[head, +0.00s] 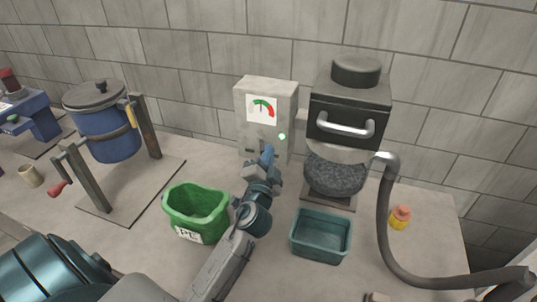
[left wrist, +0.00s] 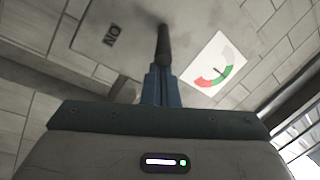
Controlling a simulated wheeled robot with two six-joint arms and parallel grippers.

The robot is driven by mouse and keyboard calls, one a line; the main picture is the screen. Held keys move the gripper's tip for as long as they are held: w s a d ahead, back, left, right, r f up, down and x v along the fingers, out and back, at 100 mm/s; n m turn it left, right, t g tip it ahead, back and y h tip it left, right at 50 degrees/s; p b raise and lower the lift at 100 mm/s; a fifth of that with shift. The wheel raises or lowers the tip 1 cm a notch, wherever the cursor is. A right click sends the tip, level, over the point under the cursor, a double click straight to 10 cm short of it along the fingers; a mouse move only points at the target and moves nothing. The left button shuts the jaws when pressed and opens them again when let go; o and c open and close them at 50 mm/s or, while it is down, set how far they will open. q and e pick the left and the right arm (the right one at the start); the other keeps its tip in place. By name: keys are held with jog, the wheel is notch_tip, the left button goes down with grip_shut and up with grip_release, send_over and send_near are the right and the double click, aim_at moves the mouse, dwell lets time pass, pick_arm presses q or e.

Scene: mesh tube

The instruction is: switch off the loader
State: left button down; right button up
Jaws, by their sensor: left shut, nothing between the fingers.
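The grey control box (head: 250,125) stands against the wall, left of the loader (head: 350,120) with its black top and clear bowl of dark grains. The box has a dial with a green and red arc (head: 262,109) and a lit green lamp (head: 282,136). My left gripper (head: 268,153) is shut and empty, in front of the box's lower face. In the left wrist view, a dark lever (left wrist: 163,45) sticks out from the panel beside an upside-down ON label (left wrist: 113,36). The blue fingertips (left wrist: 157,78) are at its near end; I cannot tell if they touch.
A green bin (head: 195,213) marked PE stands left of my left arm, and a teal tray (head: 321,236) stands to its right. A grey hose (head: 388,220) runs down from the loader at right, near a small yellow and orange object (head: 400,217). A blue drum (head: 107,132) on a stand is at left.

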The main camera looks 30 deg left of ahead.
pick_arm(q)
jog(key=shift+s+a+r+m+h, duration=0.1)
jog(key=shift+s+a+m+h, duration=0.15)
jog(key=shift+h, duration=0.25)
pick_arm(e)
jog(key=shift+d+r, duration=0.1)
jog(key=shift+d, duration=0.1)
